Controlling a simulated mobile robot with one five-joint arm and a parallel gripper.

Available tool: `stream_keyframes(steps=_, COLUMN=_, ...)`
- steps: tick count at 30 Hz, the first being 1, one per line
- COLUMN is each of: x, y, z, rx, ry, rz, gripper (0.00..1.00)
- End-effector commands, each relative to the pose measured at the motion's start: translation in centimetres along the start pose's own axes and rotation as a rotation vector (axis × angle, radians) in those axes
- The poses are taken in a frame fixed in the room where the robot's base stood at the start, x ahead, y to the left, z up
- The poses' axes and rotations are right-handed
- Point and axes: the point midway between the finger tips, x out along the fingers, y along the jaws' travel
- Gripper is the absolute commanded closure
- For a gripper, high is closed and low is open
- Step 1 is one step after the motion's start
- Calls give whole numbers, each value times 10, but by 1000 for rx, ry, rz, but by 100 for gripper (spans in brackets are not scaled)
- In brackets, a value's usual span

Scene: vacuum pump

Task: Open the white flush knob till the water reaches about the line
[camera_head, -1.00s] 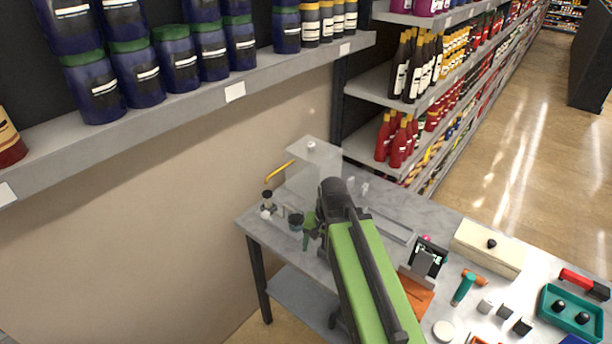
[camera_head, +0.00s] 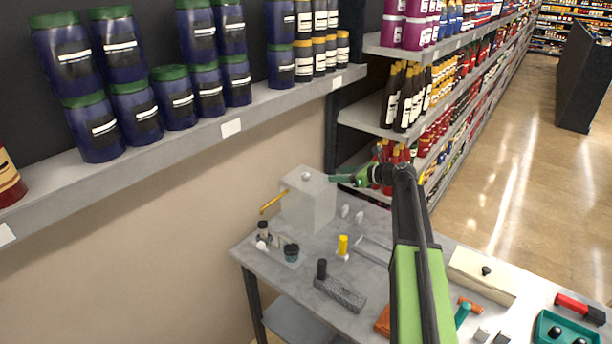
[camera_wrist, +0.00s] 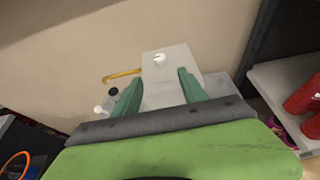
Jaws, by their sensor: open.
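A pale box-shaped tank (camera_head: 306,208) stands at the back left of the bench, with a yellow pipe (camera_head: 273,202) at its left side. A white round knob (camera_head: 306,176) sits on its top; it also shows in the wrist view (camera_wrist: 159,59). A second small white knob (camera_head: 262,245) is low on the bench, left of the tank; I cannot tell which is the flush knob. My gripper (camera_head: 342,179) is at tank-top height, just right of the tank. In the wrist view its open, empty green fingers (camera_wrist: 159,88) frame the tank. No water or line is discernible.
The grey bench (camera_head: 290,325) holds a dark cup (camera_head: 291,252), a yellow-topped piece (camera_head: 342,246) and a grey block with a black handle (camera_head: 341,292). A cream box (camera_head: 482,275) and tools lie at right. A shelf of jars (camera_head: 190,138) runs along the wall.

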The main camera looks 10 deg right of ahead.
Motion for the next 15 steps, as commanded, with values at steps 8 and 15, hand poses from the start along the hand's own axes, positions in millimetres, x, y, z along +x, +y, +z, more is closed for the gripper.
stream_keyframes(steps=8, x=65, y=-1, z=-5, rx=-3, ry=1, rz=3, gripper=50)
stream_keyframes(steps=15, x=125, y=-1, z=-4, rx=-3, ry=1, rz=2, gripper=50)
